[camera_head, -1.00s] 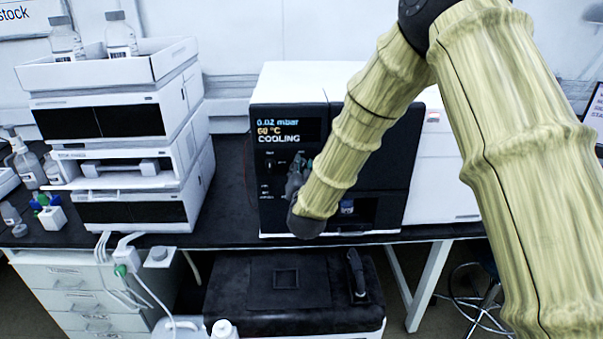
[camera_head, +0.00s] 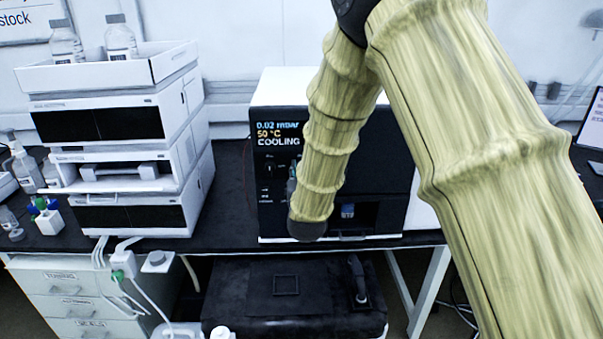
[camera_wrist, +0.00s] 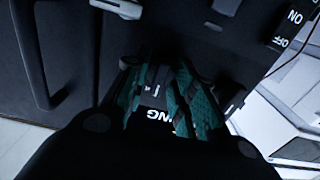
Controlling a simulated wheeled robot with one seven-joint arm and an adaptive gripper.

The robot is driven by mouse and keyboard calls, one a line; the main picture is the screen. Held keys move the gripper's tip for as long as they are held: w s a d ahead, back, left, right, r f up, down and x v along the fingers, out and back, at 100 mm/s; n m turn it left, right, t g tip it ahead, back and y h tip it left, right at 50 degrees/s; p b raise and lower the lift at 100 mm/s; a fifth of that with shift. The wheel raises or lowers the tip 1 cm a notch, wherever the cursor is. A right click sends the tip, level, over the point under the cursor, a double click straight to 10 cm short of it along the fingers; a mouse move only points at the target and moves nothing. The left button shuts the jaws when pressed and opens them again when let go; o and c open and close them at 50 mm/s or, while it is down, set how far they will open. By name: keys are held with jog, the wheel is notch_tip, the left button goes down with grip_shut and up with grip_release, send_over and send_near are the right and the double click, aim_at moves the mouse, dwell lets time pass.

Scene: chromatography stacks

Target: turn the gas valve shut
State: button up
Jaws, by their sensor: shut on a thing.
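The black-fronted instrument (camera_head: 385,165) stands on the bench, its display reading 0.02 mbar, 50 °C, COOLING. My gripper (camera_wrist: 162,82) is at its dark front panel in the wrist view. Its teal fingers are closed on a small grey part, which appears to be the gas valve handle (camera_wrist: 151,76). The fingers hide much of it, so its angle is unclear. Upside-down white lettering shows between the fingers. In the head view my arm covers the gripper and the valve, with only a sliver of finger (camera_head: 291,184) showing at the panel's left side.
A stack of white modules (camera_head: 150,160) with a bottle tray on top stands to the left. A black-topped unit (camera_head: 250,295) sits below the bench. In the wrist view a dark door handle (camera_wrist: 60,85) is at left and an ON/OFF label (camera_wrist: 287,25) at upper right.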

jog(key=shift+f, duration=0.1)
jog(key=o, duration=0.7)
jog(key=s, duration=1.2)
